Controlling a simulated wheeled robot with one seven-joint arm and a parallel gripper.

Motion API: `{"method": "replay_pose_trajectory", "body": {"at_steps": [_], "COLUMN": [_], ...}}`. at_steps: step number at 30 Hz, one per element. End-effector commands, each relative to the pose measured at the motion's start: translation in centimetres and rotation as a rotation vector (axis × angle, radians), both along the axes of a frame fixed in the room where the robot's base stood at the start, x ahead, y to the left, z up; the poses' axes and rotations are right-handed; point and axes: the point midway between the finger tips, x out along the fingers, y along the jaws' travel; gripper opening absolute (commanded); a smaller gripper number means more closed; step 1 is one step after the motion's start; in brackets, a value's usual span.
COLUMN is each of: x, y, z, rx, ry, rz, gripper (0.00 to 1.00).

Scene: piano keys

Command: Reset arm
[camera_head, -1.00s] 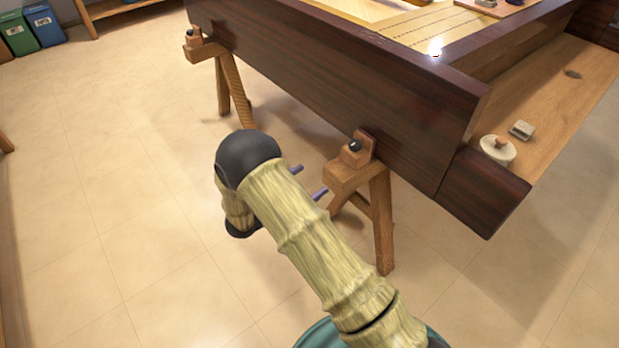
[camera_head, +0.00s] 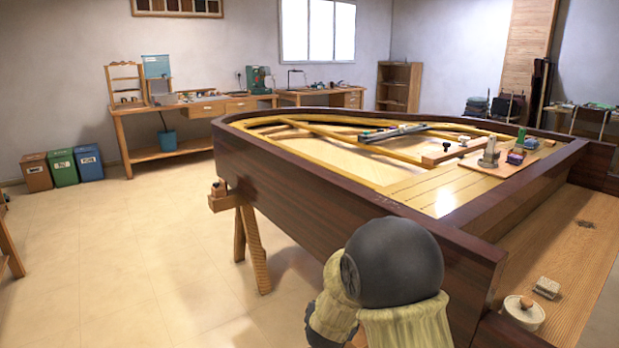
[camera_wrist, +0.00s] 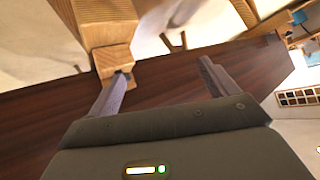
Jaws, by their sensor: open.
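My gripper (camera_wrist: 160,85) shows in the wrist view with its two fingers spread apart and nothing between them. The dark brown side of the piano case (camera_wrist: 50,125) lies beyond the fingers, and a wooden trestle block (camera_wrist: 112,58) shows beyond the left finger. In the head view my arm's dark round joint and bamboo-like links stand in front of the piano case (camera_head: 300,195). The gripper itself is hidden in the head view.
The open piano holds a small board with tools (camera_head: 500,158). A round lidded pot (camera_head: 523,313) and a small block (camera_head: 546,287) sit on its key-side ledge. A trestle leg (camera_head: 252,250) supports the case. Workbenches (camera_head: 190,110) and bins (camera_head: 62,168) stand behind.

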Motion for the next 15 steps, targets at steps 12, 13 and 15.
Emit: {"method": "replay_pose_trajectory", "body": {"at_steps": [12,13,15], "x": [-14.7,-15.7,-17.9], "y": [-5.3,-5.8,-6.6], "z": [2.5,2.6,2.6], "rx": [-0.001,-0.007,-0.023], "ry": [0.437,0.464,0.524], "rz": [0.313,0.323,0.344], "gripper": [0.85,0.85,0.85]}}
